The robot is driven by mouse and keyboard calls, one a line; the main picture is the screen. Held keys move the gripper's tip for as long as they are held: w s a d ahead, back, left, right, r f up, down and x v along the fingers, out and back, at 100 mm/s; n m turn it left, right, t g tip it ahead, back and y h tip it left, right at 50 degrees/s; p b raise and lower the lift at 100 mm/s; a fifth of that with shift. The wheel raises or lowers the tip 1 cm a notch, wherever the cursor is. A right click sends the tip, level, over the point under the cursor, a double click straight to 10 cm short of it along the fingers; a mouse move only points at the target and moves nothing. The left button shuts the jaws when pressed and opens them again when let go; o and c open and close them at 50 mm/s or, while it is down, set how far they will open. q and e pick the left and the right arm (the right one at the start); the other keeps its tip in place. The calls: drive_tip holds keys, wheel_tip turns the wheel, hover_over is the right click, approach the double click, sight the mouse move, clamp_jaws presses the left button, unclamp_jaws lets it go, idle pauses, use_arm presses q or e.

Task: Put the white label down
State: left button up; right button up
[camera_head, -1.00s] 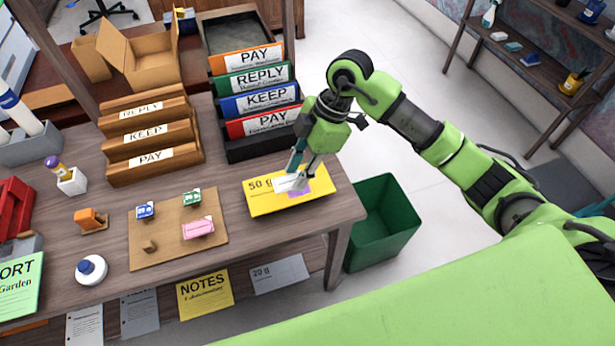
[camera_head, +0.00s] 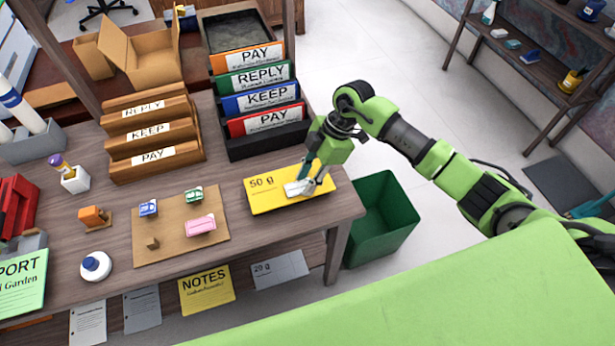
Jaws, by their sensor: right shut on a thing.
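The white label (camera_head: 298,187) is a small pale piece at the fingertips of my right gripper (camera_head: 307,184). The gripper is shut on it, pointing down, low over the right part of a yellow envelope (camera_head: 268,200) marked "50 g". The fingers hide part of the label, and I cannot tell whether it touches the envelope. The envelope lies flat near the right end of the wooden desk (camera_head: 255,235). My left gripper is not in view.
A black file rack (camera_head: 262,146) with coloured dividers stands behind the envelope. A wooden sorter (camera_head: 152,170) and a tan board (camera_head: 160,225) with small stamps are to the left. A green bin (camera_head: 385,220) stands on the floor beside the desk's right end.

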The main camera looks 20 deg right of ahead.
drive_tip(key=shift+f, duration=0.2)
drive_tip(key=o, duration=0.7)
drive_tip(key=shift+r, duration=0.3)
drive_tip(key=b+v, duration=0.1)
drive_tip(key=v, duration=1.1)
